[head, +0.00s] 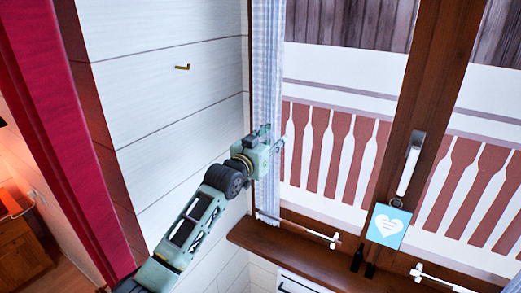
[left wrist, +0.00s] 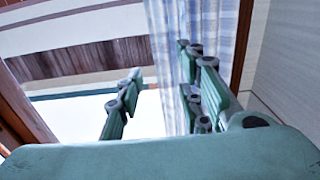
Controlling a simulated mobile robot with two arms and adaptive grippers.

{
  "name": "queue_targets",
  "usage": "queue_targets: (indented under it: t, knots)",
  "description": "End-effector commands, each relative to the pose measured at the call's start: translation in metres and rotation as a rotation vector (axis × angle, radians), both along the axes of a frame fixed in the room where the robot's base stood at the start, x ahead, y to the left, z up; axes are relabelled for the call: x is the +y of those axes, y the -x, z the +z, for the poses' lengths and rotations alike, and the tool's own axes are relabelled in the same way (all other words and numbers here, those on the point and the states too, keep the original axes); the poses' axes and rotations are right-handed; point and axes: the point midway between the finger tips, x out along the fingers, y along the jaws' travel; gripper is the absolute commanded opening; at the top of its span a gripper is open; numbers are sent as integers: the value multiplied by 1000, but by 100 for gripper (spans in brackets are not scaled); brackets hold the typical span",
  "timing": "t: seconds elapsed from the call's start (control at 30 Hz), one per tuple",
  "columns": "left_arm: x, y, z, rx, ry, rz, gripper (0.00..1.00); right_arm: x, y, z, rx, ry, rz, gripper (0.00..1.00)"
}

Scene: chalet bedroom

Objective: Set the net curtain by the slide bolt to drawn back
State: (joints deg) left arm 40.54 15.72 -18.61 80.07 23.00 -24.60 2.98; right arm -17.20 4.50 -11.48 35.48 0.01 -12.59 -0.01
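The curtain (head: 268,60) is a narrow, blue-and-white checked strip hanging gathered at the left side of the window. It also shows in the left wrist view (left wrist: 165,30), running behind and between my fingers. My left gripper (head: 273,140) is at the curtain, about midway down its visible length. In the left wrist view my left gripper (left wrist: 159,60) has its fingers spread apart. I cannot tell whether they touch the cloth. Part of the curtain is hidden behind the gripper. I cannot identify the slide bolt for sure. My right gripper is out of view.
A brass hook (head: 182,67) is on the white wall. A red curtain (head: 55,120) hangs left.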

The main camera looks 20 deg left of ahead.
Motion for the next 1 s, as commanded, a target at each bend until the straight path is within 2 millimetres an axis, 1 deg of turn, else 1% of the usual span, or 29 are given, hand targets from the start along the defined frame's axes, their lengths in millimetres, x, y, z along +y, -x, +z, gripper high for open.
queue_targets:
  t: [0.1, 0.3, 0.5, 0.67, 0.9, 0.97, 1.0]
  knots:
    - [6, 21, -1, 0, -1, 1, 34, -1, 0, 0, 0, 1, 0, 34]
    - [15, 52, 0, -1, -2, 1, 34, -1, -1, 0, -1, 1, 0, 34]
    - [21, 72, 0, 0, -1, 2, 34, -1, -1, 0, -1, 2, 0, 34]
    - [22, 77, 0, 0, -1, 2, 34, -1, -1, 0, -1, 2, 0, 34]
    - [23, 77, 0, 0, 0, 2, 34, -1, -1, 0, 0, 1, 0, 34]
    - [23, 77, -2, 3, -1, 3, 34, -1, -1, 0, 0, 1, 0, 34]
    - [24, 77, -7, 10, -1, 6, 34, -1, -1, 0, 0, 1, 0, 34]
